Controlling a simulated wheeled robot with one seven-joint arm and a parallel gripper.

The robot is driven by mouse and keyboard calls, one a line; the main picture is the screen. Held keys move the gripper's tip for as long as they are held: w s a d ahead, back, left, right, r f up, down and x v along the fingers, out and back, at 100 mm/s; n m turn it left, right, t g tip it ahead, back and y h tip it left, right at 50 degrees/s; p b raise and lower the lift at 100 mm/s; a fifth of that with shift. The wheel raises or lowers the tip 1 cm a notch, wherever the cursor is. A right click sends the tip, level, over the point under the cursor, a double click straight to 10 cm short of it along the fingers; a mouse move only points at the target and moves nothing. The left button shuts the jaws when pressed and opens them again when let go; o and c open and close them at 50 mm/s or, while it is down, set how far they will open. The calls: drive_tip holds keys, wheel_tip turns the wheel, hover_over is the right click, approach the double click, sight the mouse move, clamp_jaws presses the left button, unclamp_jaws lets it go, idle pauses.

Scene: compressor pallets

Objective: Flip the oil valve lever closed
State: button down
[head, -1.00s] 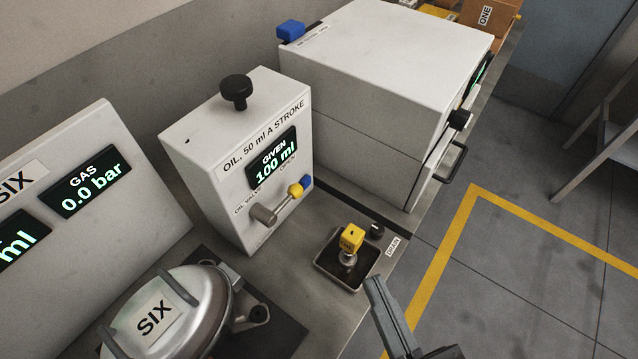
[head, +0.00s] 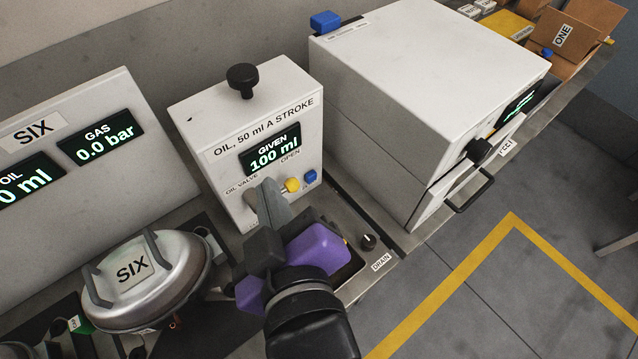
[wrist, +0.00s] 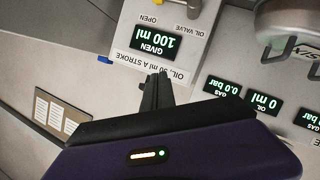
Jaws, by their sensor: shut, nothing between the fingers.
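The oil box (head: 220,130) stands on the bench, its display reading GIVEN 100 ml. The oil valve lever shows as a yellow knob (head: 292,185) on the OPEN side, beside a blue part (head: 310,177) on the box's face. My fingers hide much of its stem and pivot. My gripper (head: 266,188) is shut and empty, its fingertips in front of the valve; I cannot tell whether they touch it. In the wrist view, which sees the box upside down, the shut fingers (wrist: 155,80) overlap the box near its printed label, and the yellow knob (wrist: 157,2) is cut by the top edge.
A silver compressor marked SIX (head: 150,285) sits close at left, before a gauge panel (head: 110,170). A large white cabinet (head: 410,90) with a handle stands at right. My gripper mostly covers the drain tray; the drain knob (head: 368,241) shows beside it.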

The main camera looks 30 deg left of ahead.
drive_tip(key=d+f, duration=0.1)
drive_tip(key=f+h, duration=0.1)
drive_tip(key=f, duration=0.1)
drive_tip(key=d+f+n+g+h, duration=0.1)
drive_tip(key=shift+s+d+f, duration=0.25)
drive_tip(key=shift+d+f, duration=0.05)
drive_tip(key=b, duration=0.2)
approach(288, 181)
drive_tip(key=a+r+x, duration=0.1)
drive_tip(key=x, duration=0.4)
drive_tip(key=shift+w+d+f, duration=0.1)
drive_tip(key=shift+w+f, duration=0.05)
drive_tip(key=shift+f, duration=0.55)
drive_tip(key=shift+w+p, duration=0.2)
drive_tip(key=shift+p, duration=0.1)
